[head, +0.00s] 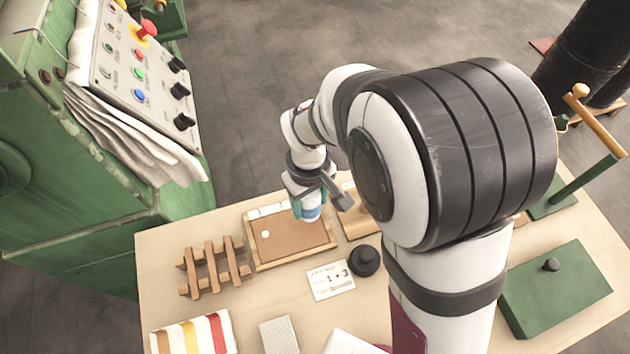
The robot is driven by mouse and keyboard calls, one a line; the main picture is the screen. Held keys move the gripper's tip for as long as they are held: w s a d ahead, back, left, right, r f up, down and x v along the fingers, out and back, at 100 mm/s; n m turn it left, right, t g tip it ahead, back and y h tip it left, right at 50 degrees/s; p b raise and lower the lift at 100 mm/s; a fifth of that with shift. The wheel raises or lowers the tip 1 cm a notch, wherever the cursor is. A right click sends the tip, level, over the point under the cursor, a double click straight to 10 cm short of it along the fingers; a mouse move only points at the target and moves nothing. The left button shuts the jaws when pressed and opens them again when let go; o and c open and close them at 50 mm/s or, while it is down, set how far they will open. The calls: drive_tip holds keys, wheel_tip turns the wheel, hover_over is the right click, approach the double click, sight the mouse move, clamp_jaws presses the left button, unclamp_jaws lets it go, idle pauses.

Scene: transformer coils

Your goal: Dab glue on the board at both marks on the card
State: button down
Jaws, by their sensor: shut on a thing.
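The brown board (290,242) lies in a shallow wooden tray (262,266) on the table. One round white dot (265,234) shows on the board's left part. Small white labels run along the tray's far edge. My gripper (309,198) is over the right part of the board, shut on a blue-and-white glue bottle (311,213). The bottle's lower end is at or just above the board; I cannot tell if it touches. The gripper and bottle hide the board beneath them. The card (331,281) lies in front of the tray and seems to read "1 • 3".
A wooden rack (213,268) stands left of the tray, and a black knob-like object (364,261) sits beside the card. A green box (556,292) is at right. Coloured strips (192,335) and a grey block (279,335) lie in front. A green machine (80,190) stands left.

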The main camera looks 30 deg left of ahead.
drive_tip(key=shift+f, duration=0.25)
drive_tip(key=shift+r, duration=0.1)
drive_tip(key=shift+r, duration=2.45)
drive_tip(key=w+d+r+m, duration=0.3)
drive_tip(key=d+r+m, duration=0.1)
drive_tip(key=d, duration=0.4)
drive_tip(key=w+d+r+m, duration=0.3)
drive_tip(key=d+r, duration=0.3)
drive_tip(key=d, duration=0.2)
drive_tip(key=w+d+r+m, duration=0.3)
drive_tip(key=d+r+m, duration=0.2)
drive_tip(key=d, duration=0.4)
drive_tip(key=shift+w+r, duration=0.35)
drive_tip(key=shift+w, duration=0.05)
